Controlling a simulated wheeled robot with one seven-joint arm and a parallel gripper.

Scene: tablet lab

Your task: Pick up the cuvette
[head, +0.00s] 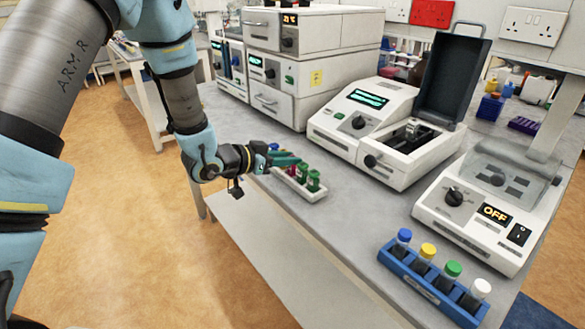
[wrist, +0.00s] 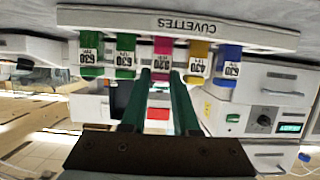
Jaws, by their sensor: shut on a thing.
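The white cuvette rack (head: 307,193) stands near the bench's left edge; its "CUVETTES" label shows in the wrist view (wrist: 110,17). It holds a row of cuvettes: two green (wrist: 125,55), one pink (wrist: 162,48), one yellow (wrist: 198,58) and one blue (wrist: 229,65). My gripper (wrist: 160,76) has its two green fingers closed on the pink cuvette in the middle, which still sits in line with the others. In the head view my gripper (head: 290,161) reaches in from the left over the rack and hides part of the row.
A spectrophotometer (head: 400,165) with its lid raised stands behind the rack. A machine reading OFF (head: 490,205) stands to the right. A blue rack of capped bottles (head: 432,284) is at the front right. Stacked instruments (head: 305,60) stand behind. Bench between the two racks is clear.

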